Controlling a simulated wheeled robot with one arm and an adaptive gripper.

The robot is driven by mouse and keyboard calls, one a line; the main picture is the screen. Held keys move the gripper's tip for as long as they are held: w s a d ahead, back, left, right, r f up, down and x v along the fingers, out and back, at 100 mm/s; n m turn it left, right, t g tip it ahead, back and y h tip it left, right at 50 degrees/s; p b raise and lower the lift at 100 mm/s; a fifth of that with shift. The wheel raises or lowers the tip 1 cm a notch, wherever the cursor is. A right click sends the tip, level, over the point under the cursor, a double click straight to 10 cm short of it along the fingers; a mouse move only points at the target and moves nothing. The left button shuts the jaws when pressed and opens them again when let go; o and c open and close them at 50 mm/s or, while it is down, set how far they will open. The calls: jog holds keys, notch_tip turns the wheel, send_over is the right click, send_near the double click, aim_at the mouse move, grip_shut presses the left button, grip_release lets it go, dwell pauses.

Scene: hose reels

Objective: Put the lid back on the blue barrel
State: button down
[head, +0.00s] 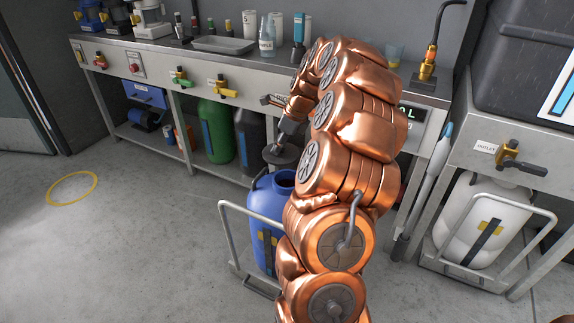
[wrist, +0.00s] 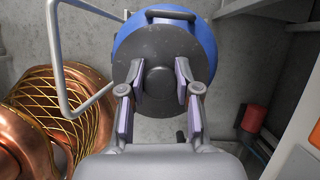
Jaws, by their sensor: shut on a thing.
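The blue barrel (head: 262,208) stands upright on the floor within a grey tubular frame, its dark round mouth (head: 285,179) uncovered in the head view. My gripper (wrist: 160,80) is shut on the knob of the dark grey round lid (wrist: 137,45). In the head view the lid (head: 283,156) hangs roughly level just above the barrel's mouth, apart from it. In the wrist view the lid hides most of the barrel's top; blue (wrist: 202,38) shows beyond it at the top and right. My copper arm hides the barrel's right side in the head view.
A workbench (head: 235,65) with valves and glassware runs behind the barrel. Green (head: 215,130) and dark containers stand below it. The grey rail (head: 229,235) rises at the barrel's left. A white barrel (head: 480,225) stands at right. The floor at left is clear.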

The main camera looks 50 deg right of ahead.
aim_at(287, 151)
jog(key=f, duration=0.1)
jog(key=s+d+m+b, duration=0.1)
jog(key=f, duration=0.1)
jog(key=shift+s+d+f+h, duration=0.25)
jog(key=shift+d+f+h, duration=0.05)
notch_tip(287, 151, down, 4)
jog(key=b, duration=0.3)
jog(key=shift+r+b, duration=0.1)
jog(key=shift+b, duration=0.3)
jog(key=shift+f+p, duration=0.3)
jog(key=shift+f, duration=0.85)
jog(key=shift+w+p, duration=0.1)
jog(key=shift+p, duration=1.2)
jog(key=shift+f+p, duration=0.15)
jog(key=shift+p, duration=1.25)
dwell(1.8)
jog(key=c, duration=0.7)
grip_release()
